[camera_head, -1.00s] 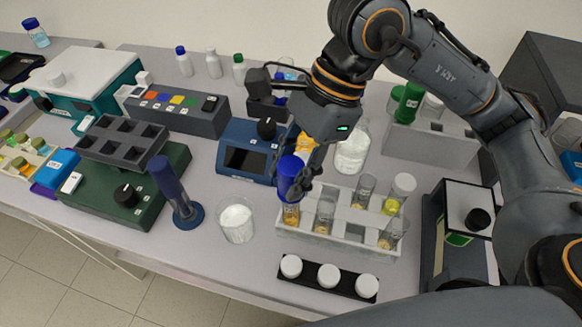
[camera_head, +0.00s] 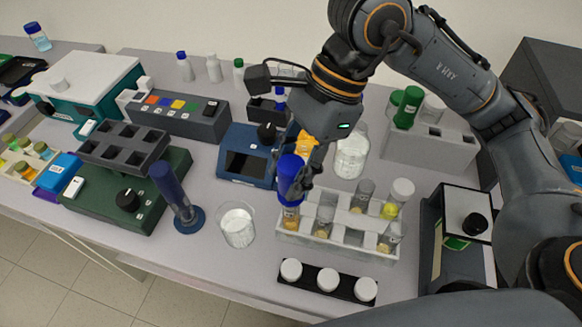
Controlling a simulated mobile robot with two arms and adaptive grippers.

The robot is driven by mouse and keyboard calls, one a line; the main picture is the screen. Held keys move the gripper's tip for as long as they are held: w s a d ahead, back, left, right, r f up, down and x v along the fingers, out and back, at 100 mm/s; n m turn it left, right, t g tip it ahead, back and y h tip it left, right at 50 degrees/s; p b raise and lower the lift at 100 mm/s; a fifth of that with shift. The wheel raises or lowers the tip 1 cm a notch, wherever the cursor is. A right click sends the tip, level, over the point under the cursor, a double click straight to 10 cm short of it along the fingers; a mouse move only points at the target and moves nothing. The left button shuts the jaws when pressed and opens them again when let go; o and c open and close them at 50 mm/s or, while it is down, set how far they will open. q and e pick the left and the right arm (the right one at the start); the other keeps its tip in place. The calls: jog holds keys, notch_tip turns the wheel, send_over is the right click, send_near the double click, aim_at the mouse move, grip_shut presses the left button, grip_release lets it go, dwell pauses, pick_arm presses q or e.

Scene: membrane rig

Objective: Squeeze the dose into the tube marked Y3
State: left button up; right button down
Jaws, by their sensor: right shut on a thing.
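A white rack (camera_head: 350,240) holds several glass tubes with a little amber or yellow content. The left-end tube (camera_head: 291,218) stands below my right gripper (camera_head: 299,188). The other tubes include a second one (camera_head: 324,220), a back one (camera_head: 362,196) and a front right one (camera_head: 389,237). Their marks are too small to read, so I cannot tell which is Y3. My right gripper is shut on an upright blue-topped dropper (camera_head: 290,172) over the left-end tube. Its lower end is hidden by the fingers, so I cannot tell whether it is inside the tube. My left gripper is out of view.
A black strip with white caps (camera_head: 328,280) lies in front of the rack. A beaker of white material (camera_head: 237,224) and a blue stand (camera_head: 180,205) are to the left. A blue device (camera_head: 243,160) stands behind, and a dark box (camera_head: 455,225) to the right.

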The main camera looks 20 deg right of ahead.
jog(key=shift+r+p, duration=2.45)
jog(key=shift+r, duration=2.25)
